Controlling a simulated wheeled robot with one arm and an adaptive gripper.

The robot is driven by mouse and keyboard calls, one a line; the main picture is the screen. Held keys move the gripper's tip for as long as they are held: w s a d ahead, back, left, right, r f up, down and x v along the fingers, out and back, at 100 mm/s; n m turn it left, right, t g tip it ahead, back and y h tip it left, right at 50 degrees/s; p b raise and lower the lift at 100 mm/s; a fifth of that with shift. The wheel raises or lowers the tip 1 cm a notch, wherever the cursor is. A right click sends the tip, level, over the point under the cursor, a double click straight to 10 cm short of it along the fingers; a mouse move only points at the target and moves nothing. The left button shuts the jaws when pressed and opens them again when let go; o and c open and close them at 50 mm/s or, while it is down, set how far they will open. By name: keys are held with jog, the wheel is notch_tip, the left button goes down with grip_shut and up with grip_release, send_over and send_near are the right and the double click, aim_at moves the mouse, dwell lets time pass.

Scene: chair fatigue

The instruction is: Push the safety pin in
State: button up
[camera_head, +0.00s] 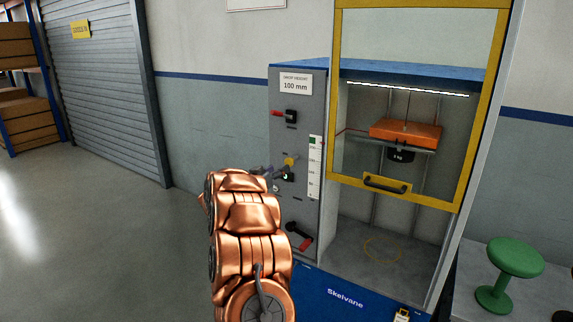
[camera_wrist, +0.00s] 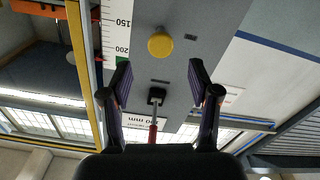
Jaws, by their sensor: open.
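A round yellow knob (camera_wrist: 160,45) stands out from the grey control panel (camera_head: 297,85); it looks like the safety pin's head, but no label shows. In the head view the yellow knob (camera_head: 290,161) is beside the height scale. My gripper (camera_wrist: 158,78) is open and empty, facing the panel. In the wrist view the knob lies beyond the fingertips, roughly centred between them. In the head view my gripper (camera_head: 270,173) is small and partly hidden by my copper arm, close to the panel. I cannot tell how far the knob sticks out.
A red-handled lever (camera_head: 283,114) is high on the panel, another (camera_head: 303,238) low. The drop cabinet has a yellow-framed guard (camera_head: 370,184) and holds an orange block (camera_head: 406,132). A green stool (camera_head: 515,257) stands at right. The floor at left is clear.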

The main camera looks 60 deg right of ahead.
aim_at(288, 163)
jog(key=shift+w+d+p, duration=0.15)
jog(key=shift+d+p, duration=0.7)
jog(key=shift+d, duration=2.4)
jog(key=shift+c, duration=0.4)
grip_shut()
